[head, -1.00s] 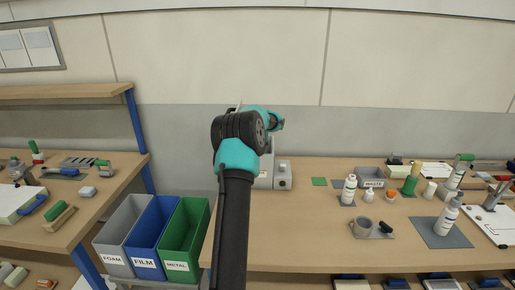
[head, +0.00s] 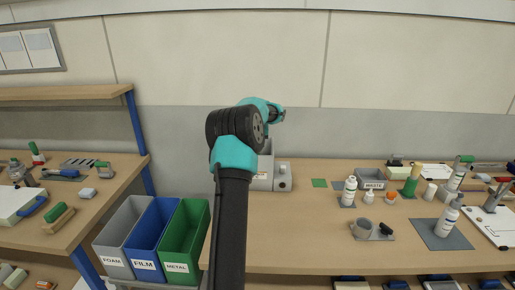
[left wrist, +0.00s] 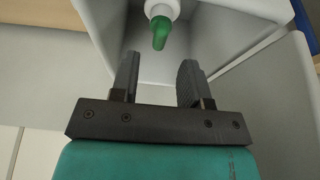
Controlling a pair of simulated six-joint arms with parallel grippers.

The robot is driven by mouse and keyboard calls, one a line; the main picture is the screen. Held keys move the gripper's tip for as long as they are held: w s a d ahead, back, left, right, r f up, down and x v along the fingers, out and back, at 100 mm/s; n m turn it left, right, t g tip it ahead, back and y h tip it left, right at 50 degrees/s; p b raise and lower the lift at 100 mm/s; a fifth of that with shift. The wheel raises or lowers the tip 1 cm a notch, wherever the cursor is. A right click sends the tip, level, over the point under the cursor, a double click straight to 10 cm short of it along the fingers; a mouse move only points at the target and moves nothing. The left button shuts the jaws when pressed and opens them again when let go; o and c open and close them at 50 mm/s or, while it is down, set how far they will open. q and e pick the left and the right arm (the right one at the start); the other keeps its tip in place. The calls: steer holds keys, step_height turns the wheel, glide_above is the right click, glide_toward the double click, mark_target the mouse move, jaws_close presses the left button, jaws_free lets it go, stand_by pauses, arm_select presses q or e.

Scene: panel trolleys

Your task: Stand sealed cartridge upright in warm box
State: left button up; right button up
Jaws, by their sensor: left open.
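The warm box is a light grey, open-topped box on the bench, partly hidden behind my arm in the head view (head: 264,180). Its pale walls show in the left wrist view (left wrist: 222,30). The sealed cartridge (left wrist: 160,12), white with a green tip, is inside the box, its tip toward the camera. It looks upright, but its base is out of frame. My left gripper (left wrist: 158,80) is open and empty, its fingers apart from the cartridge, which lies beyond the fingertips. In the head view, my arm hides the jaws and cartridge. My right gripper is not in view.
FOAM (head: 112,262), FILM (head: 145,266) and METAL (head: 178,268) bins stand left of the bench. Bare benchtop (head: 300,230) lies right of my arm.

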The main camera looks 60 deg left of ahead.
arm_select(q)
steer(key=v, duration=0.7)
steer(key=shift+d+r, duration=0.1)
